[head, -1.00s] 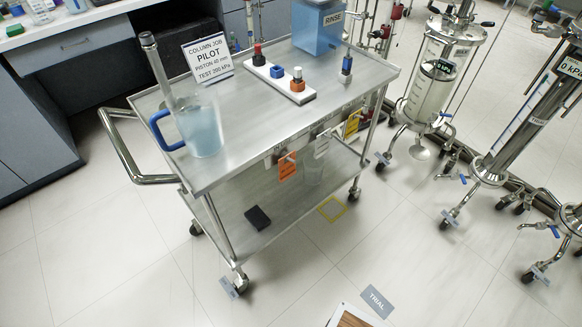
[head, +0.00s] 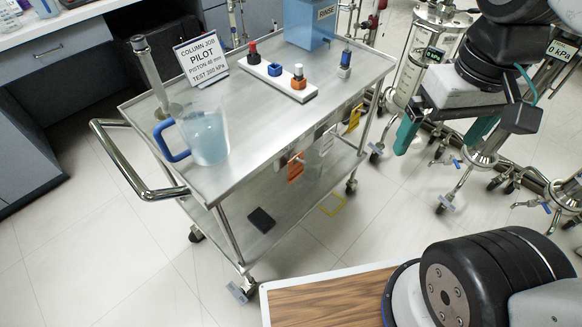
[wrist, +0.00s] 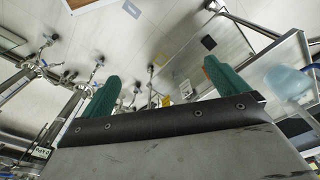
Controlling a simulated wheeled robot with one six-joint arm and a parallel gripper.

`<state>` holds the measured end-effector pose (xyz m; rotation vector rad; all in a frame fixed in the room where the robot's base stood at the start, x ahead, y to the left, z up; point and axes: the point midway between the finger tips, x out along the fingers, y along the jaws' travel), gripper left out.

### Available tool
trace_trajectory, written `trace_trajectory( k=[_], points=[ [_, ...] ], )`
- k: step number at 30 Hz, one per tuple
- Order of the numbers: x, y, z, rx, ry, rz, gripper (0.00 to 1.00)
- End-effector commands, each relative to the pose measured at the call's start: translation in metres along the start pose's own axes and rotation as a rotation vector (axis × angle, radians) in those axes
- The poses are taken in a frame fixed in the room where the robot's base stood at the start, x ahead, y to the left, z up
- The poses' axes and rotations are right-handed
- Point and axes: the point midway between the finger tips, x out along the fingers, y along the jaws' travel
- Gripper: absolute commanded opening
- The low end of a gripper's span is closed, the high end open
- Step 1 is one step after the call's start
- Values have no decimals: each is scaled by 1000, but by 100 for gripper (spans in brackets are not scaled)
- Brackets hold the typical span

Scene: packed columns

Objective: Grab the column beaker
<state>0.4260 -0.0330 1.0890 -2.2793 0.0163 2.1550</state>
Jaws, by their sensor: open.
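The beaker (head: 208,138) is a clear pitcher-like vessel with a blue handle (head: 166,143) on its left side and pale blue liquid in it. It stands upright on the steel cart's top (head: 255,120), at the front left corner. It also shows at the right edge of the wrist view (wrist: 290,84), partly cut off. My gripper (head: 440,132) has teal fingers, spread apart with nothing between them. It is in the air, well to the right of the beaker and the cart. Both fingers also show in the wrist view (wrist: 161,72).
Behind the beaker stand a metal rod piece (head: 150,75) and a sign (head: 201,60). A white rack of fittings (head: 277,78) and a blue rinse tank (head: 311,24) share the cart. A bent handle rail (head: 125,160) juts out left. Glass columns stand at right.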

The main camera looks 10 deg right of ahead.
Motion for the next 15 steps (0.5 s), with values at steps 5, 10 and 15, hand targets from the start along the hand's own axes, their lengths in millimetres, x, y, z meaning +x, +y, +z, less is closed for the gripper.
trace_trajectory(
  k=[5,10,15],
  points=[
    [31,4,-26,11,-155,9,100],
    [70,11,-67,8,-252,27,100],
    [123,22,-115,-5,-286,46,100]
  ],
)
